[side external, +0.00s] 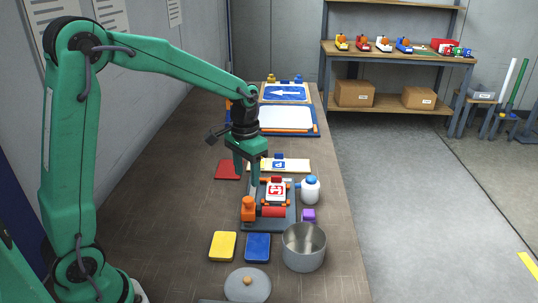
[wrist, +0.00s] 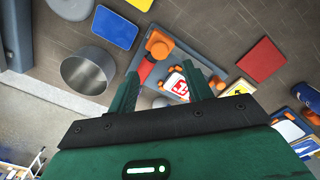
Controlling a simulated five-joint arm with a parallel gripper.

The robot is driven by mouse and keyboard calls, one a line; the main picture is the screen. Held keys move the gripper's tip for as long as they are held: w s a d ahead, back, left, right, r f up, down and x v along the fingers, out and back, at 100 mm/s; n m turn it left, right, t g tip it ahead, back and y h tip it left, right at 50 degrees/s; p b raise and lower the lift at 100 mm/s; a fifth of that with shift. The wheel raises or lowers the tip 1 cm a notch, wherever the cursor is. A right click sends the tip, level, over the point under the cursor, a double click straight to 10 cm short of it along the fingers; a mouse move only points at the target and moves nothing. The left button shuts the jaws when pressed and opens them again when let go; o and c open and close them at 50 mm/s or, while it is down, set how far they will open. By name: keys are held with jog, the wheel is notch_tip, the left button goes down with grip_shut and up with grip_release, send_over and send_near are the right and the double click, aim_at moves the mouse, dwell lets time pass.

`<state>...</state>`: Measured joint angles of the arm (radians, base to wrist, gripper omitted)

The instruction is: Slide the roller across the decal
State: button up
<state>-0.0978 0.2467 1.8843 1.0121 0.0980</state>
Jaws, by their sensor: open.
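The roller has a red cylinder (side external: 273,212) and an orange end piece (side external: 248,208). It lies across the near part of a dark grey board (side external: 284,222). In the wrist view the roller's orange part (wrist: 158,44) shows ahead of the fingers. The decal, a white piece with a red symbol (side external: 276,191), sits on the board behind the roller with orange pieces around it. In the wrist view the decal (wrist: 176,88) shows between the fingers, partly hidden by the right one. My gripper (side external: 247,182) is open and empty above the board's left side, near the roller.
A white bottle with a blue cap (side external: 311,190) and a purple block (side external: 308,215) stand right of the board. A metal pot (side external: 304,248), blue pad (side external: 257,247), yellow pad (side external: 223,245) and grey lid (side external: 247,284) are in front. A red pad (side external: 228,170) lies behind left.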

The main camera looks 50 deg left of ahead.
aim_at(248, 198)
jog(key=shift+f, duration=0.1)
jog(key=shift+f, duration=3.8)
jog(key=shift+w+a, duration=0.1)
grip_shut()
